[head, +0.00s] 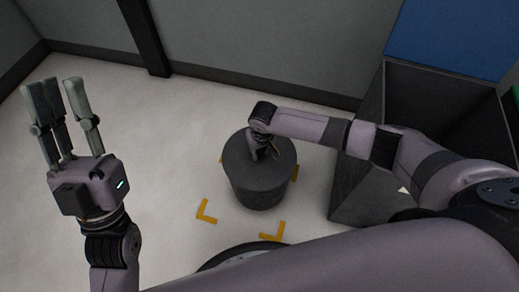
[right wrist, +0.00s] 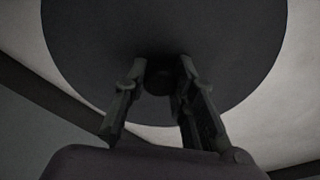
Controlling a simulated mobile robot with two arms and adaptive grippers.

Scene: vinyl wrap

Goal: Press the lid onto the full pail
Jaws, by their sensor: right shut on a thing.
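A dark grey pail (head: 258,195) stands upright on the pale floor in the head view. A round dark lid (head: 237,162) covers its top; whether it is fully seated cannot be told. The lid fills much of the right wrist view (right wrist: 160,30), with a small knob (right wrist: 158,80) at its middle. My right gripper (head: 258,152) reaches over the lid and is shut on the knob, its fingers on either side of it in the right wrist view (right wrist: 158,95). My left gripper (head: 62,95) is raised at the left, fingers spread and empty, away from the pail. The pail's contents are hidden.
Yellow corner marks (head: 205,212) lie on the floor around the pail. A large dark open bin (head: 355,185) stands to the right, under my right arm, with a blue panel (head: 455,40) behind it. Grey walls close the back. The floor left of the pail is clear.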

